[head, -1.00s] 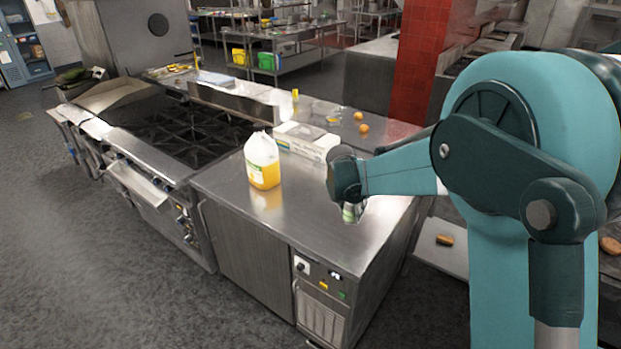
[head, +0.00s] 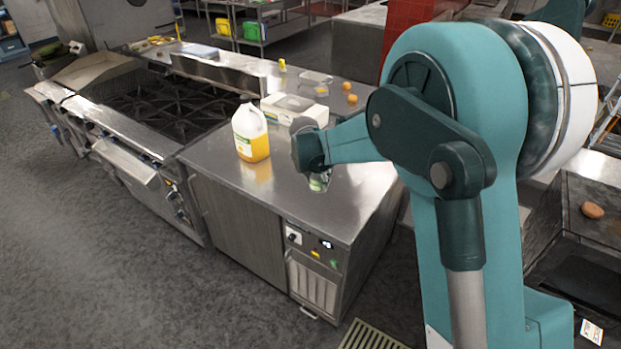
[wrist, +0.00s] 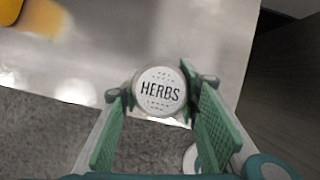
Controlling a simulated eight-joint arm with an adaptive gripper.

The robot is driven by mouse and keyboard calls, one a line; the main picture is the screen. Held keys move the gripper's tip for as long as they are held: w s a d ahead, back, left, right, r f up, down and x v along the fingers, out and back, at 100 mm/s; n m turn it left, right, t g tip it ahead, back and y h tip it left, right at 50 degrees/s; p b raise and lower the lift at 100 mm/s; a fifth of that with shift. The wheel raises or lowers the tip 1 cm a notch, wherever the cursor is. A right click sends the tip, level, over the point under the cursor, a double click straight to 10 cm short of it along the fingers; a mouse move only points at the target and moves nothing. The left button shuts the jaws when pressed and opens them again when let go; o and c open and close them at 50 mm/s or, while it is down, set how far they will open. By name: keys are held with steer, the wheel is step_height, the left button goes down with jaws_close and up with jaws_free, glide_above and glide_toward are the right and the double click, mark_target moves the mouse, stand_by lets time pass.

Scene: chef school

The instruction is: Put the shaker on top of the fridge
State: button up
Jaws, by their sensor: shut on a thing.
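The shaker (wrist: 158,90), with a round white lid reading HERBS, is between the two green finger pads of my gripper (wrist: 160,98) in the wrist view. My gripper is shut on it. In the head view my gripper (head: 318,181) points down over the right part of the steel top, and the shaker is mostly hidden there. The fridge (head: 262,208) appears to be the low steel unit with a control panel on its front. The wrist view shows the top's edge and floor close beside the shaker. I cannot tell whether the shaker touches the top.
A jug of yellow liquid (head: 251,134) stands on the steel top, left of my gripper. A white box (head: 294,108) lies behind it. A stove (head: 165,108) adjoins on the left. The front middle of the top is clear.

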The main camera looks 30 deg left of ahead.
mark_target(317, 190)
steer(key=shift+f, duration=2.6)
steer(key=shift+f, duration=1.85)
steer(key=shift+f, duration=0.1)
steer(key=o, duration=0.5)
steer(key=shift+f, duration=0.1)
steer(key=o, duration=0.5)
